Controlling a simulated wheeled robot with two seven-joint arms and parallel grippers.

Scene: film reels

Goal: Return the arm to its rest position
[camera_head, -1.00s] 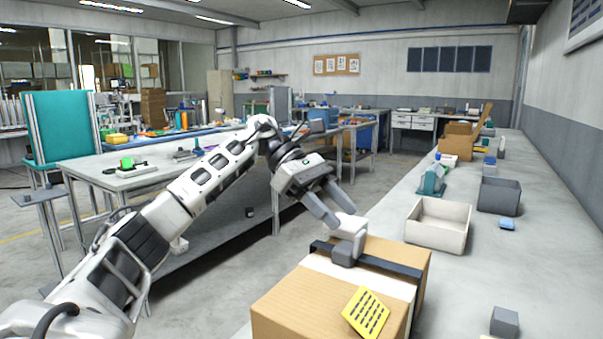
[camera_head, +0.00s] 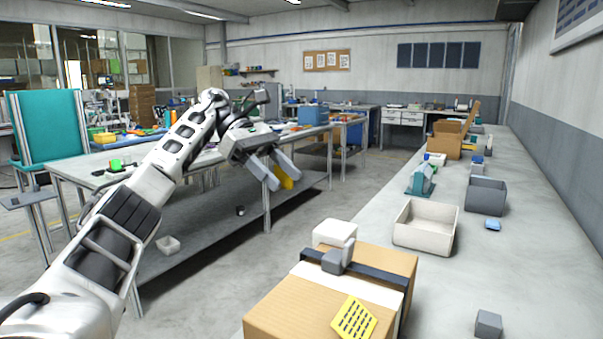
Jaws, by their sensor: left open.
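My left arm comes in from the left and reaches up over the aisle between the two benches. Its gripper (camera_head: 277,182) is open, with its two grey fingers apart and pointing down to the right. It is clear of the cardboard box (camera_head: 290,308) on the right bench. A yellow shape shows between or behind the fingers; I cannot tell which. A white piece (camera_head: 335,232) and a grey piece (camera_head: 337,258) sit on top of the box, by a black strap. My right gripper is not in view.
The right bench (camera_head: 440,290) holds a beige open bin (camera_head: 425,228), a dark grey bin (camera_head: 486,195), a teal item (camera_head: 421,179) and a grey cube (camera_head: 488,323). A metal table (camera_head: 80,168) stands at left. The aisle floor (camera_head: 210,295) below the gripper is largely free.

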